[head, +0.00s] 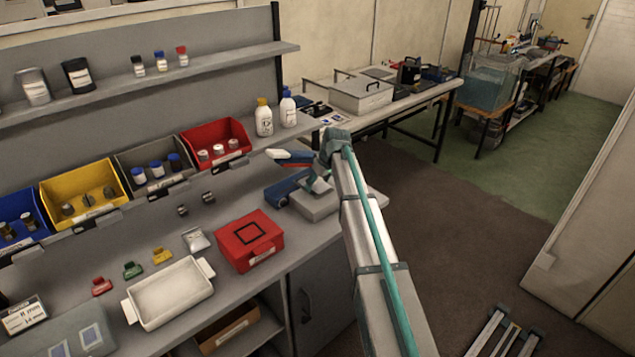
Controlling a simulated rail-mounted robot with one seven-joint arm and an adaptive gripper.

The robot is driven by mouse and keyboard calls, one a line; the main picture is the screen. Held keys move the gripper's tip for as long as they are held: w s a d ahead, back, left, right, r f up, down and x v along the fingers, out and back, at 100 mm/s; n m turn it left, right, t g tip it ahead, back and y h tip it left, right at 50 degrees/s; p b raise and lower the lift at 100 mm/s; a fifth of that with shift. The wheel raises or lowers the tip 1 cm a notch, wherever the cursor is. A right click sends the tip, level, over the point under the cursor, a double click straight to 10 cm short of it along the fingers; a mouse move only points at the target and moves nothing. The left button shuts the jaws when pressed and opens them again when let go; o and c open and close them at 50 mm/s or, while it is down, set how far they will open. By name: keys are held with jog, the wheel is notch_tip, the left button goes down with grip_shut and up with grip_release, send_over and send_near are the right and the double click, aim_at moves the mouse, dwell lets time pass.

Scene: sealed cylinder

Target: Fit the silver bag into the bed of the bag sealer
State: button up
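A small silver bag (196,239) with a pale label lies flat on the bench, left of the red box. A larger silver pouch (33,87) stands on the upper shelf at the far left. The bag sealer appears to be the blue and grey device (287,189) at the bench's right end, with a raised red, white and blue part (292,158) above it. My gripper (320,175) is over or beside this device, well right of and apart from the small silver bag. Its fingers are small and partly hidden by my arm, so its opening and any contents are unclear.
A red box (250,242) stands between the small bag and the sealer. A white tray (170,292) and several small coloured clips (133,270) are nearby. Open bins (84,190) line the back. A dark pouch (77,75) stands on the shelf. Bare bench shows around the small bag.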

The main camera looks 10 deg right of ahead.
jog(key=shift+o, duration=1.1)
jog(key=shift+r, duration=0.3)
jog(key=b+v, duration=0.2)
jog(key=v, duration=1)
